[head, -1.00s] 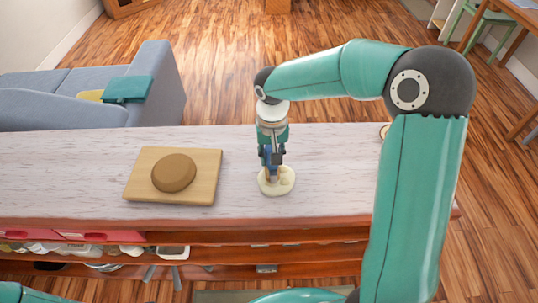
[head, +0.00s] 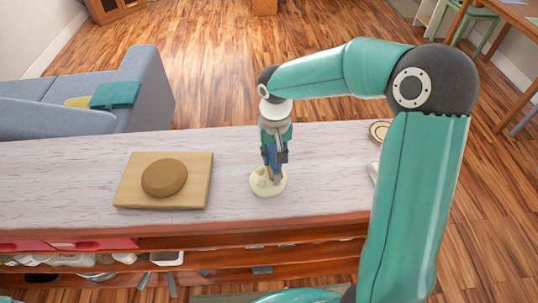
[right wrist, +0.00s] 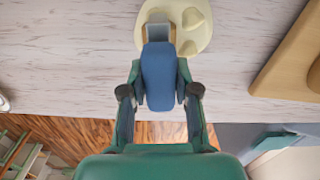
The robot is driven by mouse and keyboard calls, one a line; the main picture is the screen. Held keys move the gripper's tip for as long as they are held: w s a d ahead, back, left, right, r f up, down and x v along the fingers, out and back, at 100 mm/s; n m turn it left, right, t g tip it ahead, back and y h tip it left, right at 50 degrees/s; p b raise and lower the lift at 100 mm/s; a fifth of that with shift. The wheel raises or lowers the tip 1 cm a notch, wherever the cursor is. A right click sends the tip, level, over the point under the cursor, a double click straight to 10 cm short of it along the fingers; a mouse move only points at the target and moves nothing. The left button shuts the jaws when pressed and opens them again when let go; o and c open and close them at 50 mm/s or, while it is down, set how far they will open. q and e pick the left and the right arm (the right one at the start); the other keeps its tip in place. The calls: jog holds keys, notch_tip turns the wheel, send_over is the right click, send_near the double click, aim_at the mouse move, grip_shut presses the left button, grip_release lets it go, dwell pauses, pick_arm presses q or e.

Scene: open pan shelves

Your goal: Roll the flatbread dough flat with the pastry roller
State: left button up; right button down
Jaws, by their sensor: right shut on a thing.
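My left gripper is out of view.
A small round dish (head: 380,130) sits at the right, partly behind my right arm. Open shelves (head: 215,255) with pans are below the counter's front edge. Bare counter lies between board and dough.

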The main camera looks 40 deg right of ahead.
jog(key=shift+s+d, duration=0.2)
jog(key=shift+d, duration=0.15)
jog(key=shift+d, duration=0.15)
jog(key=shift+s+d, duration=0.2)
jog(key=shift+d, duration=0.1)
jog(key=shift+w+a, duration=0.1)
jog(key=shift+a, duration=0.05)
jog(key=shift+w+a, duration=0.4)
jog(key=shift+a, duration=0.4)
jog(key=shift+a, duration=0.1)
jog(key=shift+w+a, duration=0.45)
jog(key=shift+a, duration=0.4)
jog(key=shift+a, duration=0.1)
